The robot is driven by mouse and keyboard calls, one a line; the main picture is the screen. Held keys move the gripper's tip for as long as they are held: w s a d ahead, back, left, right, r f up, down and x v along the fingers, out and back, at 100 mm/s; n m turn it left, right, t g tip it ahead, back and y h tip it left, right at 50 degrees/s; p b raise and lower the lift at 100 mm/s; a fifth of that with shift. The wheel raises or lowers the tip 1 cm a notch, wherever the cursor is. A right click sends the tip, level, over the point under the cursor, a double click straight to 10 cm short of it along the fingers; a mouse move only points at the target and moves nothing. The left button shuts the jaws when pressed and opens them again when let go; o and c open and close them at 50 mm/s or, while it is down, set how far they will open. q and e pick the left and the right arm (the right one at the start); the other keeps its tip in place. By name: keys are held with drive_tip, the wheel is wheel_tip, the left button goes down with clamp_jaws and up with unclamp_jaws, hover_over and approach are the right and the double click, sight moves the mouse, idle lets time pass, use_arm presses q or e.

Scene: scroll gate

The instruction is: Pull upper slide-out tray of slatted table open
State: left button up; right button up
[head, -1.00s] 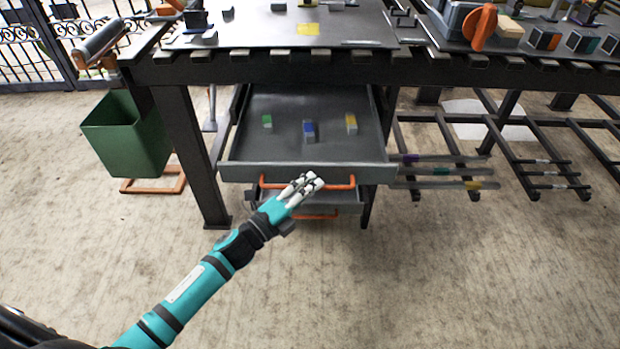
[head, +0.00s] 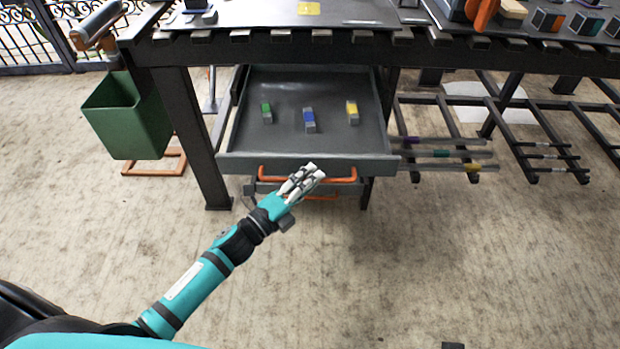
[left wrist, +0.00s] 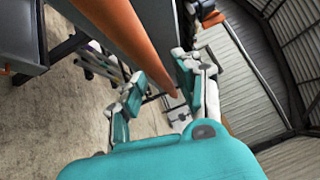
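The upper slide-out tray (head: 270,141) hangs under the slatted table (head: 330,46) and is pulled well out, its inside showing. An orange bar handle (head: 340,179) runs along its front. My left gripper (head: 308,176) is at the middle of this handle. The exact finger contact is partly hidden. My right gripper is not in view.
Green, blue (head: 309,119) and yellow blocks stand in the tray. A lower tray with an orange handle sits beneath it, mostly hidden. A table leg (head: 190,135) and a green bin (head: 125,118) are at left. Dark racks (head: 450,125) stand at right. The front floor is clear.

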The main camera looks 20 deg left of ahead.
use_arm(q)
drive_tip(key=shift+r, duration=0.15)
drive_tip(key=v, duration=1.2)
idle(0.3)
